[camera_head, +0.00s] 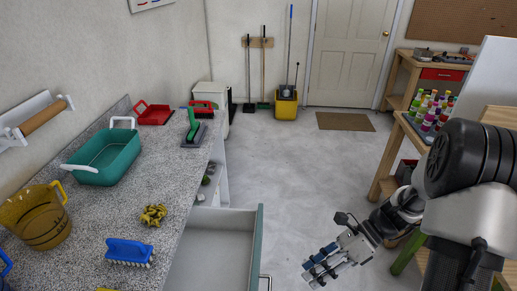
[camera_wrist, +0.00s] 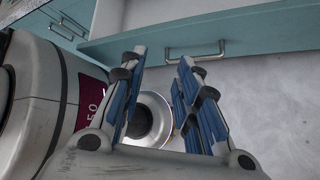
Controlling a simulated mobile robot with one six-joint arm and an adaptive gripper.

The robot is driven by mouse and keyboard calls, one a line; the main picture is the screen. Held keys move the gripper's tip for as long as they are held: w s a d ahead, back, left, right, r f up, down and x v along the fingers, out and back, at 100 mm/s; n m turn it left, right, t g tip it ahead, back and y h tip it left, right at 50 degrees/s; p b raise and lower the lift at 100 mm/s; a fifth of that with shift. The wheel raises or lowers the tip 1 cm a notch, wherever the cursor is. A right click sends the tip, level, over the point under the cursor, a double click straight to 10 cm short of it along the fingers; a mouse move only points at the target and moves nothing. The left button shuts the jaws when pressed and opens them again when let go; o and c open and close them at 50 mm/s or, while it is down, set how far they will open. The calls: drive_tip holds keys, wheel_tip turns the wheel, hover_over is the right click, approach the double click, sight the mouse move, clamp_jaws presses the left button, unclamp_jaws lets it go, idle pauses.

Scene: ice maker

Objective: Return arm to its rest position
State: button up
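My gripper (camera_head: 325,264) is over the open floor, to the right of the open drawer (camera_head: 212,246) in the head view. Its blue-padded fingers are spread apart with nothing between them. The wrist view shows the same gripper (camera_wrist: 160,95) with a gap between the fingers. Beyond the fingertips is the drawer front with a metal handle (camera_wrist: 196,52). My arm comes in from the right side of the head view.
A speckled counter (camera_head: 105,225) on the left holds a green basket (camera_head: 107,158), a yellow bucket (camera_head: 38,218) and a blue brush (camera_head: 129,251). A wooden workbench with bottles (camera_head: 430,112) stands at right. The floor (camera_head: 290,165) in the middle is clear.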

drive_tip(key=s+r+n+t+h, duration=0.4)
drive_tip(key=s+r+n+h, duration=0.1)
drive_tip(key=r+n, duration=0.5)
drive_tip(key=s+r+n+t+h, duration=0.3)
drive_tip(key=s+r+n, duration=0.4)
drive_tip(key=r+n, duration=0.3)
drive_tip(key=n+h, duration=0.1)
drive_tip(key=n, duration=0.2)
drive_tip(key=shift+s+a+t+h, duration=0.2)
drive_tip(key=shift+s+t+h, duration=0.15)
drive_tip(key=shift+t+h, duration=0.05)
